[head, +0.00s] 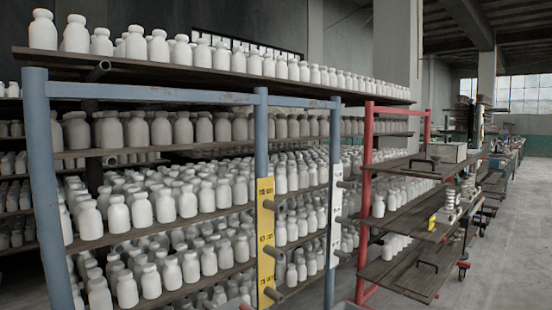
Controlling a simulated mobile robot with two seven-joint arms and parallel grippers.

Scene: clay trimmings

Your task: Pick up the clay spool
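Pale, ridged, spool-like pieces (451,199) stand upright on the middle shelf of the red-framed cart, right of centre in the head view. More stacked pale pieces stand just behind them. They are small in the picture, and I cannot tell which one is the clay spool. Neither of my grippers shows in the head view.
A blue-framed rack (45,190) full of white bottle-shaped jars fills the left and middle. The red-framed cart (366,150) has dark shelves, with a box (447,152) on top. Bare grey floor (500,270) lies to the right.

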